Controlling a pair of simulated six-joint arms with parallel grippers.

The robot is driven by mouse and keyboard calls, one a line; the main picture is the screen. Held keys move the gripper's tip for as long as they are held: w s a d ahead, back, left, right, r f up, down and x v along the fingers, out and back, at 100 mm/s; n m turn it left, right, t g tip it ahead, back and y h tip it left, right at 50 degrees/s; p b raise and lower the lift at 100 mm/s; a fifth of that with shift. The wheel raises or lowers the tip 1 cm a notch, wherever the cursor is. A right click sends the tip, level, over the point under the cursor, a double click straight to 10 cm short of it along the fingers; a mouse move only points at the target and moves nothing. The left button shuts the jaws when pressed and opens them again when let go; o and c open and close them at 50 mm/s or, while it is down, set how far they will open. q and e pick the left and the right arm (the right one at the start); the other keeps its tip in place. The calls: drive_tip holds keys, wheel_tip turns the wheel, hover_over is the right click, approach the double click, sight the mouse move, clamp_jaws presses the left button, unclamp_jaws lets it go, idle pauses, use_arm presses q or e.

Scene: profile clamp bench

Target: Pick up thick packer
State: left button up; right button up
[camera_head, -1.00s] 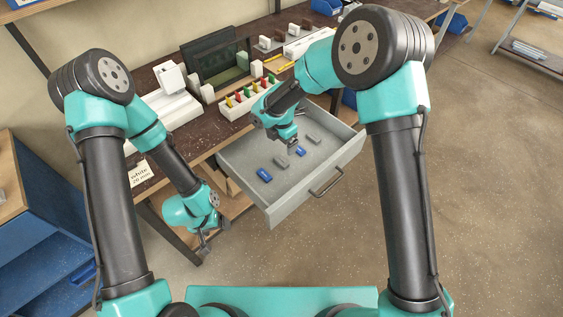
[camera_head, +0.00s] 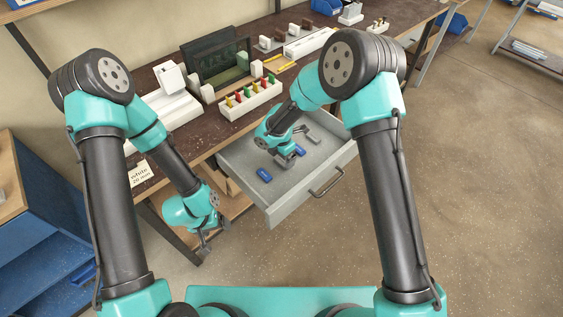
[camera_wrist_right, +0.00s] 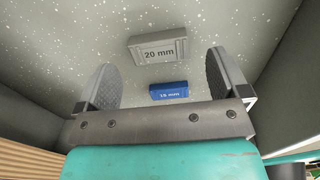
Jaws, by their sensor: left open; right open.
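The thick packer appears as a grey block marked 20 mm (camera_wrist_right: 158,50) on the drawer floor in the right wrist view. A smaller blue block (camera_wrist_right: 169,91), its label seemingly 15 mm, lies beside it. My right gripper (camera_wrist_right: 163,78) is open and empty above them, its fingers on either side in that view. In the head view my right gripper (camera_head: 287,160) is low inside the open drawer (camera_head: 325,172), covering part of its floor; a blue block (camera_head: 300,150) shows just beside it. My left gripper (camera_head: 207,243) is open and empty, left of the drawer and below the bench top.
Another blue block (camera_head: 264,175) and a grey block (camera_head: 313,139) lie in the drawer. Drawer walls surround the right gripper. A white rack (camera_head: 250,98) with coloured pieces stands on the bench. A card (camera_head: 140,174) reading "white 20 mm" hangs at the bench's left front edge.

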sight(281, 161)
drive_tip(key=shift+f, duration=1.4)
drive_tip(key=shift+c, duration=0.2)
drive_tip(key=c, duration=1)
drive_tip(key=shift+o, duration=0.2)
drive_tip(key=shift+r, duration=0.1)
wheel_tip(281, 161, up, 10)
